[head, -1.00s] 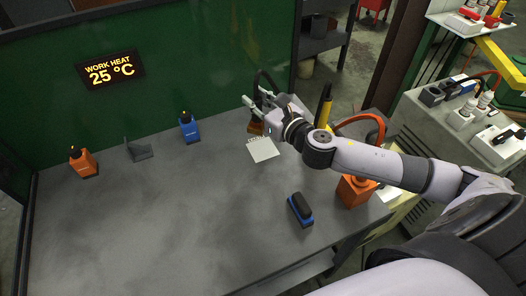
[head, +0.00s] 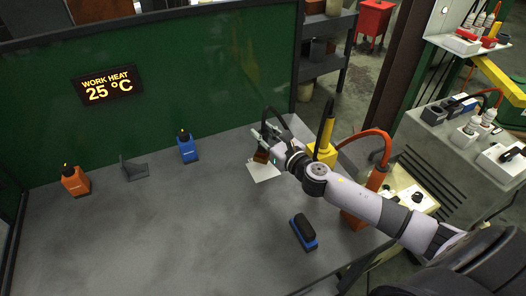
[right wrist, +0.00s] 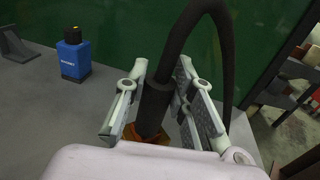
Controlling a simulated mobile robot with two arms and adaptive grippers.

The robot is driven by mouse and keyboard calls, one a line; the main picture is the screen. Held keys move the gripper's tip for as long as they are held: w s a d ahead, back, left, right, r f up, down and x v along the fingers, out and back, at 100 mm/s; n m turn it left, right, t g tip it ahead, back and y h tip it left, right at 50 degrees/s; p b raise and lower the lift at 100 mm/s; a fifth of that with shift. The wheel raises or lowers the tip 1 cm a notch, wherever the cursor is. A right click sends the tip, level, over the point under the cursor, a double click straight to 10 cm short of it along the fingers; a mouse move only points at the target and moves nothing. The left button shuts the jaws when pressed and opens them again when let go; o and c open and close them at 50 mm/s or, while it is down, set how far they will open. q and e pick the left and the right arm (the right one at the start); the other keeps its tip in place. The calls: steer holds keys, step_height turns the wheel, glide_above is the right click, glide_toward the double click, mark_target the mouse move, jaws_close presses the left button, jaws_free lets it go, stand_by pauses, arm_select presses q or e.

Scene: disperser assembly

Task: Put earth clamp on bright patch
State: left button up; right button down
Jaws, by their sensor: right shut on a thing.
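The earth clamp (head: 261,157) is a copper-brown piece with a thick black cable rising from it. My right gripper (head: 267,137) is shut on it at the far right of the bench. In the right wrist view, the fingers (right wrist: 165,98) flank the black handle or cable, and an orange-brown part of the clamp (right wrist: 150,138) shows below. The bright patch (head: 265,174) is a pale square on the grey bench top. The clamp overlaps its far edge in the head view; I cannot tell whether they touch. My left gripper is out of view.
A blue-and-black brush-like block (head: 303,232) lies nearer on the bench (head: 180,235). Yellow (head: 327,140) and orange (head: 376,178) items are beside my right arm.

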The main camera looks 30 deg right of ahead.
steer(key=shift+f+b, duration=1)
steer(key=shift+f, duration=1.7)
steer(key=c, duration=1.4)
jaws_free()
steer(key=shift+f, duration=0.1)
steer(key=shift+o, duration=0.2)
steer(key=shift+s, duration=0.1)
steer(key=s+d+b, duration=0.1)
steer(key=s+b, duration=0.1)
steer(key=s, duration=0.9)
steer(key=shift+s+d+r, duration=0.35)
steer(key=shift+s+r, duration=0.05)
